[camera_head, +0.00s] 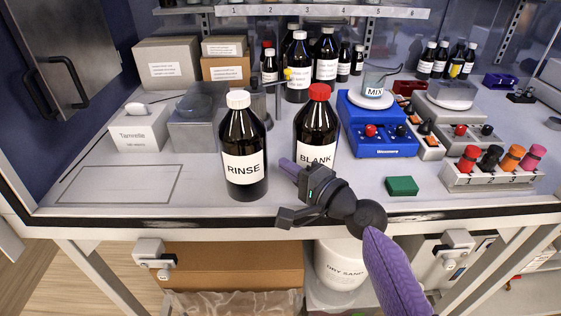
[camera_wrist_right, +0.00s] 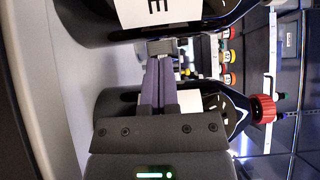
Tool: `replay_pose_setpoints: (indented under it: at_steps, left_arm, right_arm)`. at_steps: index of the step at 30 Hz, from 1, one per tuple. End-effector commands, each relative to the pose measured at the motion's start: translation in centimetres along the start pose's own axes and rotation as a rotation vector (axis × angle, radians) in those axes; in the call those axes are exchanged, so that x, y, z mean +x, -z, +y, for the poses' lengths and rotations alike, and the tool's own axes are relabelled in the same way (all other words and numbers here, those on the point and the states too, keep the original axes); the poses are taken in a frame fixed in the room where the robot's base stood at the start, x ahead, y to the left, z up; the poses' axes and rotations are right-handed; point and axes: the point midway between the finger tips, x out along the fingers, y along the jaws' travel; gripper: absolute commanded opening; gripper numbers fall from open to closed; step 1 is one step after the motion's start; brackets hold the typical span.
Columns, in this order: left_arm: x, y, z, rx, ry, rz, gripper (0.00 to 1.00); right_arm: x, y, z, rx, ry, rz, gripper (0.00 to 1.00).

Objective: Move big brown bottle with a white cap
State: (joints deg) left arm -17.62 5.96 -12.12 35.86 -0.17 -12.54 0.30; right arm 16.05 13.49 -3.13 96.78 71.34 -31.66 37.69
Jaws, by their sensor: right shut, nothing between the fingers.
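The big brown bottle with a white cap, labelled RINSE (camera_head: 243,133), stands upright near the front of the bench, left of centre. A similar big bottle with a red cap, labelled BLANK (camera_head: 316,122), stands upright to its right. My right gripper (camera_head: 289,167) is shut and empty, low in front of the gap between them, and hides part of the BLANK bottle's lower body. In the right wrist view its shut fingers (camera_wrist_right: 160,80) lie between the RINSE bottle (camera_wrist_right: 95,25) at the top and the red-capped bottle below. My left gripper is not in view.
An outlined rectangle (camera_head: 118,184) on the bench at the left is empty. Behind it stand a Tamrelle box (camera_head: 138,134) and a grey block (camera_head: 193,136). A blue device (camera_head: 377,136) and a green block (camera_head: 402,186) are at the right. More bottles stand behind.

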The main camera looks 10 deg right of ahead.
Motion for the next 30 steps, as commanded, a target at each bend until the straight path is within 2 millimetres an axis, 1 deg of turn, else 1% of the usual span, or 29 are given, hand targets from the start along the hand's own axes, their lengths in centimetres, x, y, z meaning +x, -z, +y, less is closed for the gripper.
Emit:
replay_pose_setpoints:
  at_steps: [1,3,6,16,19,20,23,27,30]
  left_arm:
    - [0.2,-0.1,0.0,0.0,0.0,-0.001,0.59]
    - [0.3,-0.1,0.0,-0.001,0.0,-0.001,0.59]
    - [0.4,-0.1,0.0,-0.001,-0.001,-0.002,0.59]
    - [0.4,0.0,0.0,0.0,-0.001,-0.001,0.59]
    - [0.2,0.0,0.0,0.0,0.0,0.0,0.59]
    - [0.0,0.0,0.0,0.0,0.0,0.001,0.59]
    - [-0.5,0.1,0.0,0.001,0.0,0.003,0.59]
    - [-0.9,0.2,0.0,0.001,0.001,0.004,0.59]
    - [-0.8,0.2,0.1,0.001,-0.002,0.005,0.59]
  right_arm:
    - [0.7,0.0,0.1,0.002,0.002,0.001,0.0]
    - [1.5,0.1,0.1,0.0,0.0,0.001,0.0]
    - [2.1,0.0,0.1,0.0,0.0,0.0,0.0]
    - [2.3,0.0,0.0,-0.001,-0.001,0.0,0.0]
    - [2.8,-0.4,0.0,0.002,0.0,0.0,0.0]
    - [3.1,-0.7,-0.1,0.003,0.0,0.0,0.0]
    - [4.8,-2.5,-0.2,0.005,0.001,-0.001,0.0]
    - [7.7,-5.4,-0.2,0.003,0.002,-0.002,0.0]
    - [8.9,-6.7,-0.1,0.001,0.001,-0.002,0.0]
